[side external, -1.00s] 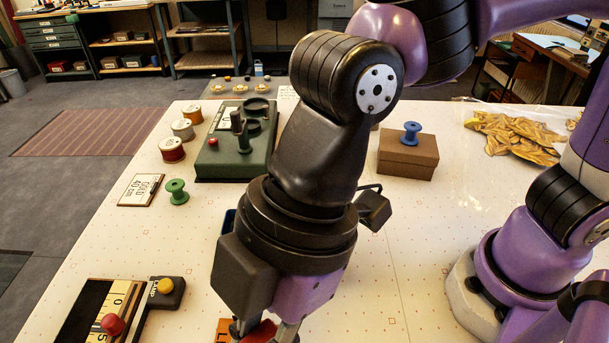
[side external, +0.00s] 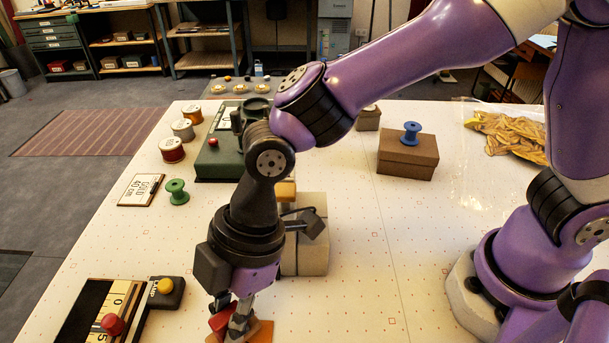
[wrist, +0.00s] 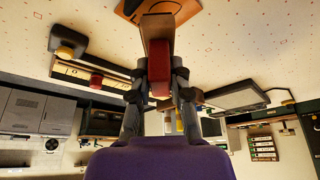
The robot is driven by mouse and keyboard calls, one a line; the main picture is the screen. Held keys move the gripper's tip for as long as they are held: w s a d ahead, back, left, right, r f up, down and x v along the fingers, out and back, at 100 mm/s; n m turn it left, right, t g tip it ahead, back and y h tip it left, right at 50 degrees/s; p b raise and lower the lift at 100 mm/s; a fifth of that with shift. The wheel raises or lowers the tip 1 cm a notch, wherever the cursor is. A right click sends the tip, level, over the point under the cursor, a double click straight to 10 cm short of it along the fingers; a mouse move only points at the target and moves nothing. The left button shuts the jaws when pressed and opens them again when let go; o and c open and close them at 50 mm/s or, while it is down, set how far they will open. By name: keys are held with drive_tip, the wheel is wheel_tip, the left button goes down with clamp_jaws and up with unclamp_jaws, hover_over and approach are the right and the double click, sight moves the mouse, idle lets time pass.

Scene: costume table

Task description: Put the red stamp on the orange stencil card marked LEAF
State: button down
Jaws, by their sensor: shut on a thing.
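My gripper (side external: 231,322) is low over the front of the table, shut on the red stamp (side external: 220,319). In the wrist view, the red stamp (wrist: 158,82) sits between the two fingers, with its brown block pointing away from my palm. The orange stencil card (side external: 263,331) lies on the table just below the gripper, partly hidden by the fingers. In the wrist view, the orange card (wrist: 133,9) shows at the top edge, partly behind the stamp's block. Its marking is not fully readable. I cannot tell whether the stamp touches the card.
A dark device with a red knob (side external: 112,324) and a yellow knob (side external: 165,286) stands to the left. Pale blocks (side external: 312,251) stand close behind the gripper. A green spool (side external: 177,192) and a brown box (side external: 407,157) are farther back. The table right of the gripper is clear.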

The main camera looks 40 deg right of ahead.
drive_tip(key=shift+f, duration=0.6)
drive_tip(key=c, duration=0.8)
unclamp_jaws()
drive_tip(key=shift+r, duration=0.15)
drive_tip(key=shift+r, duration=0.35)
drive_tip(key=v, duration=1.2)
drive_tip(key=d+m+t+h, duration=0.1)
drive_tip(key=d+m+t, duration=0.1)
drive_tip(key=d+m, duration=0.4)
drive_tip(key=s+d+m+t+h, duration=0.1)
drive_tip(key=d+m+h, duration=0.1)
drive_tip(key=d+m, duration=0.4)
drive_tip(key=d+m+t+h, duration=0.1)
drive_tip(key=d+m, duration=0.5)
drive_tip(key=d, duration=0.7)
drive_tip(key=shift+s+d+f+t+h, duration=0.2)
drive_tip(key=shift+t+h, duration=0.1)
drive_tip(key=shift+t, duration=0.5)
